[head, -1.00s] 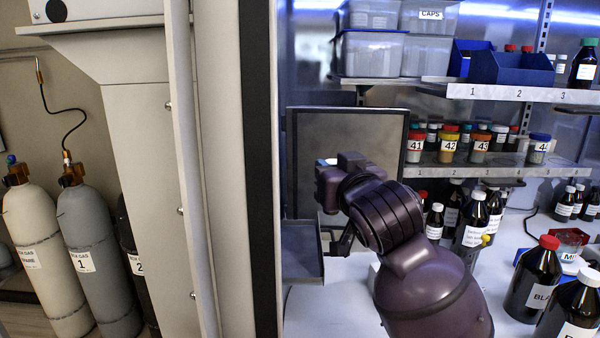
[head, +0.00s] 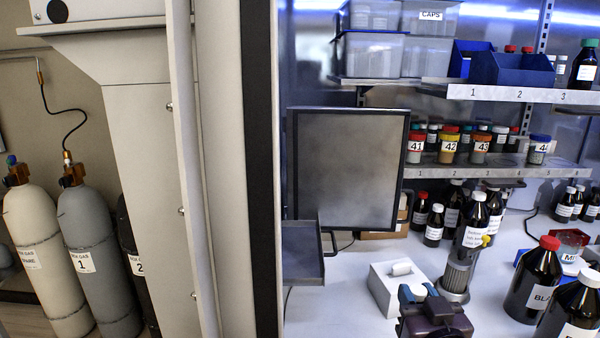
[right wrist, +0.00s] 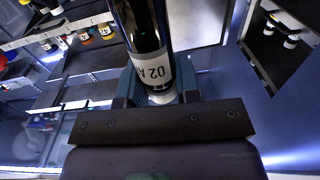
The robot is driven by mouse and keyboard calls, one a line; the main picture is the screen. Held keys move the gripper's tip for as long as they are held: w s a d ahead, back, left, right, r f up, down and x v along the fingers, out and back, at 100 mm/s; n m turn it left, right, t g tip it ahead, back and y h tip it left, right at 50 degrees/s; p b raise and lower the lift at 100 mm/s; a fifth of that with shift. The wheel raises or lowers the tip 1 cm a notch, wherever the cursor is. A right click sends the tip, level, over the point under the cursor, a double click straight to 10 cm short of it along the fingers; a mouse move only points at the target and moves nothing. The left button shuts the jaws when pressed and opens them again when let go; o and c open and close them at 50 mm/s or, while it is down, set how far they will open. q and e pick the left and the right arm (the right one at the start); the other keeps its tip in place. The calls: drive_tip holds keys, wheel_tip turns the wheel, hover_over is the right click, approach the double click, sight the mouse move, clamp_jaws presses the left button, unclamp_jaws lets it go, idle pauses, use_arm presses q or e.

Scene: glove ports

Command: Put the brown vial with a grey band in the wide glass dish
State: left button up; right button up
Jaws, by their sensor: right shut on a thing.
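My right gripper (head: 418,294) is low in the head view, just in front of a white box. In the right wrist view the gripper (right wrist: 160,92) is shut on a dark brown vial (right wrist: 143,25) with a white label reading "02 A" and a pale end between the fingers. I cannot make out a grey band for certain. The vial does not show clearly in the head view. I cannot pick out the wide glass dish with certainty. My left gripper is not in view.
The white box (head: 385,295) stands close to the gripper. A dark bottle on a grey stand (head: 458,275) is to its right, with large brown bottles (head: 533,282) further right. A dark screen (head: 347,165) and shelves (head: 500,172) are behind. White bench lies clear left of the box.

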drive_tip(key=f, duration=0.1)
drive_tip(key=s+f, duration=0.1)
drive_tip(key=d+f, duration=0.1)
drive_tip(key=shift+s+f, duration=0.3)
drive_tip(key=shift+s, duration=0.05)
drive_tip(key=s+a+r+n+g+y, duration=0.1)
drive_tip(key=a+r+n+g+y, duration=0.2)
drive_tip(key=a+y, duration=0.35)
drive_tip(key=s+a+r+n+g+y, duration=0.1)
drive_tip(key=a+r+n+y, duration=0.2)
drive_tip(key=a+n+y, duration=0.35)
drive_tip(key=w+a+f+n+g+y, duration=0.2)
drive_tip(key=w+a+f+g, duration=0.2)
drive_tip(key=a+f+g, duration=0.1)
drive_tip(key=shift+w+a+f+n+g+y, duration=0.25)
drive_tip(key=shift+w+f+n+g+y, duration=0.1)
drive_tip(key=shift+f+g, duration=0.1)
